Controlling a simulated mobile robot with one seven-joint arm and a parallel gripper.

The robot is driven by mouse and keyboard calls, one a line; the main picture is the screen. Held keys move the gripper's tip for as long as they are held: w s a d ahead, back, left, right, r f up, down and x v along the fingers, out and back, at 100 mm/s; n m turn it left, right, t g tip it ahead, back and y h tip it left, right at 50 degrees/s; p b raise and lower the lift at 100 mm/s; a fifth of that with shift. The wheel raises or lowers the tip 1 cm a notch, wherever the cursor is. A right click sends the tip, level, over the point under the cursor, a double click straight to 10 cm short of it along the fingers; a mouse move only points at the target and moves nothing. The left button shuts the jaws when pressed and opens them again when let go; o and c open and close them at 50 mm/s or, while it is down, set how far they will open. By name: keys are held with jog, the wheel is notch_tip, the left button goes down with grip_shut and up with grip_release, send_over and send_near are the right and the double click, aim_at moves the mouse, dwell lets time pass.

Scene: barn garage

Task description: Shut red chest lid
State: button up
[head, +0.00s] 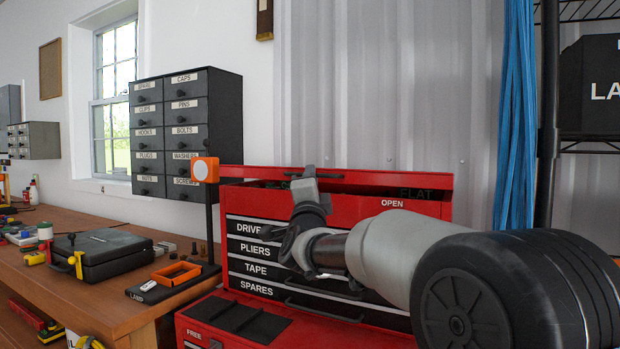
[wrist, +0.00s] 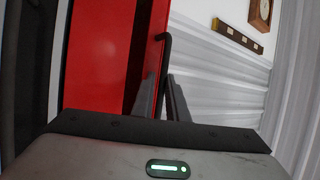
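The red chest (head: 232,205) stands against the corrugated wall in the head view. Its lid (head: 400,179) shows as a red strip along the top back, with a dark gap between it and the chest front, so it is not flat down. My gripper (head: 305,182) is at the middle of the lid's edge, in front of the chest. In the wrist view the red surface (wrist: 97,60) fills the left, and a dark bent bar (wrist: 165,42) shows just beyond my fingertips.
A workbench (head: 110,236) with a black case (head: 95,262) and an orange tray (head: 176,273) on a stand is left of the chest. A lamp with an orange head (head: 205,170) rises close to the lid's left end. A drawer cabinet (head: 188,135) hangs behind.

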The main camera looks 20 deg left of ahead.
jog(key=shift+w+d+f, duration=0.2)
jog(key=shift+d+f, duration=0.05)
jog(key=shift+f, duration=0.05)
jog(key=v, duration=1.7)
jog(key=shift+s+r, duration=0.2)
jog(key=shift+s, duration=0.2)
jog(key=shift+a, duration=0.15)
